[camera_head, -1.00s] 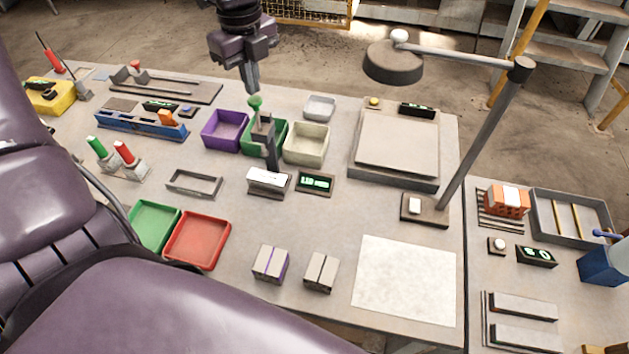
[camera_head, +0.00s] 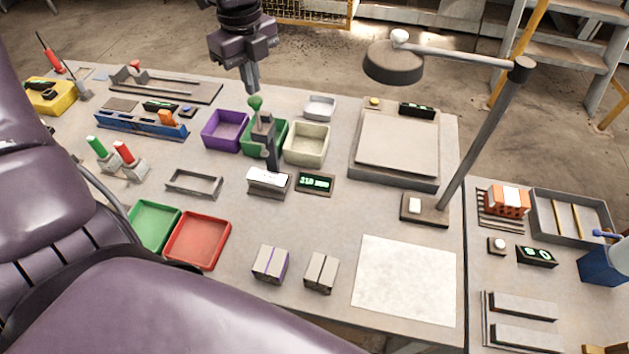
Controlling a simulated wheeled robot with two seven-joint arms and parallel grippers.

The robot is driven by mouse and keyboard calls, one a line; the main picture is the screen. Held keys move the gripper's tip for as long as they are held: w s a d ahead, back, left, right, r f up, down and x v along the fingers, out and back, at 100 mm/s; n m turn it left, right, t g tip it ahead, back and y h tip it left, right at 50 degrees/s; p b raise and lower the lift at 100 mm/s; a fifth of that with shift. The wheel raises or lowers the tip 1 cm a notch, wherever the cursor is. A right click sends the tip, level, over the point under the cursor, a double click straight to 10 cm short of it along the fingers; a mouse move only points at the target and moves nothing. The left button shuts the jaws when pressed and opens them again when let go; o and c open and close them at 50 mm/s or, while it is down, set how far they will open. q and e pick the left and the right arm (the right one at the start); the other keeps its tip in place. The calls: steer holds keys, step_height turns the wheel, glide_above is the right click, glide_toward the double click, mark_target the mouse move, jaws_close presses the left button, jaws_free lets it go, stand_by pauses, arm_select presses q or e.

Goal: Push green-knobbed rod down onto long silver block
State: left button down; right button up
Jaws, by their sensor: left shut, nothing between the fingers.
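The green knob (camera_head: 255,103) tops an upright rod on a dark stand (camera_head: 264,142). The long silver block (camera_head: 268,180) lies at the foot of this stand. My left gripper (camera_head: 253,88) is shut and empty, pointing down right above the knob. Its fingertips are at or just above the knob's top; I cannot tell whether they touch. The rod's lower end is hard to make out against the stand. My right gripper is not in view.
A small display (camera_head: 315,183) with green digits sits right of the silver block. Purple (camera_head: 207,143), green (camera_head: 281,148) and cream (camera_head: 323,157) bins stand close behind and around the stand. A lamp pole (camera_head: 480,150) rises at the right. The table in front of the block is mostly clear.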

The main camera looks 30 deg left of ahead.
arm_select(q)
steer(key=shift+f, duration=0.25)
step_height(320, 180, down, 8)
steer(key=b, duration=0.6)
steer(key=shift+f+b, duration=0.15)
steer(key=shift+b, duration=0.15)
stand_by(1.4)
steer(key=shift+r, duration=0.2)
stand_by(0.5)
step_height(320, 180, up, 7)
steer(key=p, duration=0.5)
steer(key=shift+p, duration=0.35)
steer(key=shift+f, duration=0.1)
